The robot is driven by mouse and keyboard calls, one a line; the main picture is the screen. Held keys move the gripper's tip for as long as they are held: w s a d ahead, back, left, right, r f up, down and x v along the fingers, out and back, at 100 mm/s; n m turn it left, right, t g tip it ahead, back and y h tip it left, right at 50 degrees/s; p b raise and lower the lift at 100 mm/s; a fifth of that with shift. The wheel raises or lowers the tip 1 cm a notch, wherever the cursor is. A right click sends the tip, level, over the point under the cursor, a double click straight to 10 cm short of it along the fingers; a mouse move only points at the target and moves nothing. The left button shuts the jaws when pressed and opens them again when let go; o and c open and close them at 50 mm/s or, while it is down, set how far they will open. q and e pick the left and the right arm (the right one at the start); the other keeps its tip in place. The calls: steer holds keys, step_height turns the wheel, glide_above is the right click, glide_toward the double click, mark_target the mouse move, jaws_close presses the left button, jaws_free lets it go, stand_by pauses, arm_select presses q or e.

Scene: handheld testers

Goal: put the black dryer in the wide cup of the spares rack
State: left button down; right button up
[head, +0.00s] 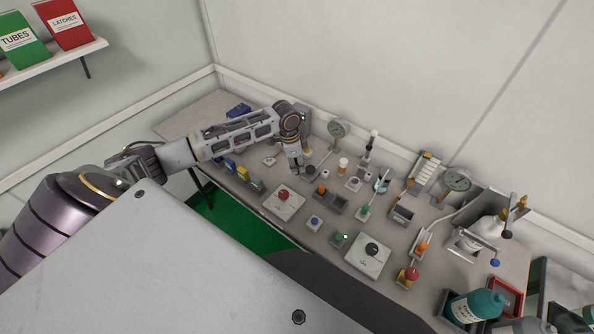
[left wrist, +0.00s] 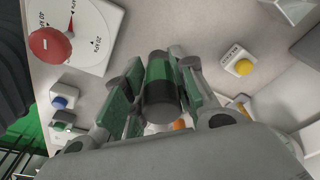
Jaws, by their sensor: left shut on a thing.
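My left gripper (head: 298,171) reaches down over the bench, left of the middle of the instruments. In the left wrist view its fingers (left wrist: 156,98) are shut on a short dark cylinder (left wrist: 158,72) with a green sheen along its side, which looks like the black dryer. In the head view the held piece is too small to make out clearly. A dark two-part holder (head: 331,199) with an orange piece stands just right of the gripper. I cannot tell which holder is the spares rack, or see its wide cup clearly.
A white panel with a red knob (head: 283,195) lies in front of the gripper. A dial gauge (head: 337,129) stands behind it. A panel with a black knob (head: 371,250) and bottles (head: 474,307) are to the right. Small fixtures crowd the bench; its far left end is clearer.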

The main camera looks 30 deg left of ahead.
arm_select(q)
steer(key=shift+f, duration=1.95)
